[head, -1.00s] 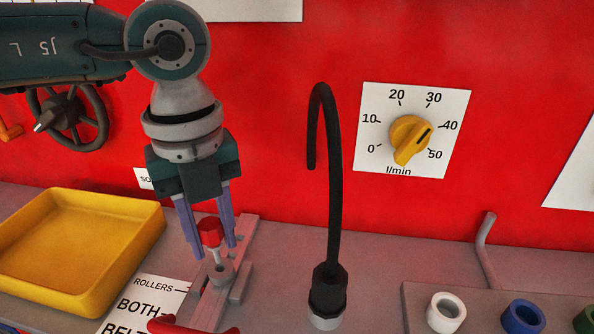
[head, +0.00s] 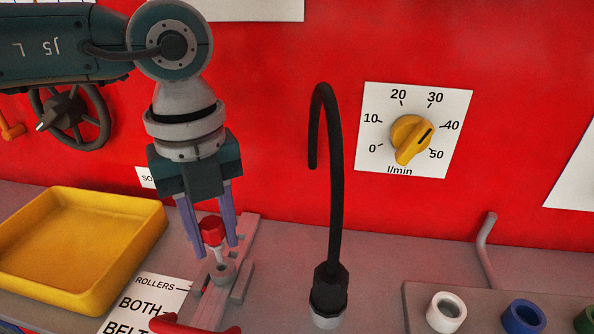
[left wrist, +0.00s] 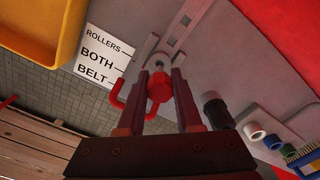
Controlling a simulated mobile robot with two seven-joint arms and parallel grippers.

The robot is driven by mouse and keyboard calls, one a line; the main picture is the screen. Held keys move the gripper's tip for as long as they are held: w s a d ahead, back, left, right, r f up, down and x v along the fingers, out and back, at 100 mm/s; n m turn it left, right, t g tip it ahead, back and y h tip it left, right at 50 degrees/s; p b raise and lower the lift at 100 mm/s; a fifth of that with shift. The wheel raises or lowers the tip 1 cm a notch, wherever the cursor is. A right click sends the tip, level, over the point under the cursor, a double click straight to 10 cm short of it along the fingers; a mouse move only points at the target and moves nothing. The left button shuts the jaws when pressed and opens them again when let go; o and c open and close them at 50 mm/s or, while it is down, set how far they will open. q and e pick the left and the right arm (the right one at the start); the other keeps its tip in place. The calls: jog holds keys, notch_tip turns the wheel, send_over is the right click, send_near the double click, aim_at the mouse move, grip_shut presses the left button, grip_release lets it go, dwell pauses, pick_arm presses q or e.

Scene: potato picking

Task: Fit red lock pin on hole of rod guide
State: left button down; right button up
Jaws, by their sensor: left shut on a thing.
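The red lock pin has a red head (head: 212,231) and a thin grey shaft below it. My left gripper (head: 218,248) points down with a finger on each side of the head and is shut on the pin. The shaft's lower end is at the round boss of the grey rod guide (head: 240,283); I cannot tell whether it is in the hole. In the left wrist view the red head (left wrist: 160,87) sits between the fingers (left wrist: 162,76) and covers most of the shaft, with the rod guide (left wrist: 180,26) beyond it. My right gripper is not in view.
A red handle (head: 195,326) lies at the rod guide's near end. A yellow tray (head: 130,250) stands at left, with a labelled card (head: 150,300) beside it. A black curved hose (head: 334,190) rises to the right. The red wall (head: 270,120) is close behind.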

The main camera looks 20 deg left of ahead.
aim_at(220, 261)
pick_arm(q)
jog(key=shift+f+b, duration=1.3)
jog(key=shift+f, duration=0.35)
jog(key=c, duration=0.5)
grip_release()
notch_tip(220, 261, up, 10)
jog(key=shift+b, duration=0.4)
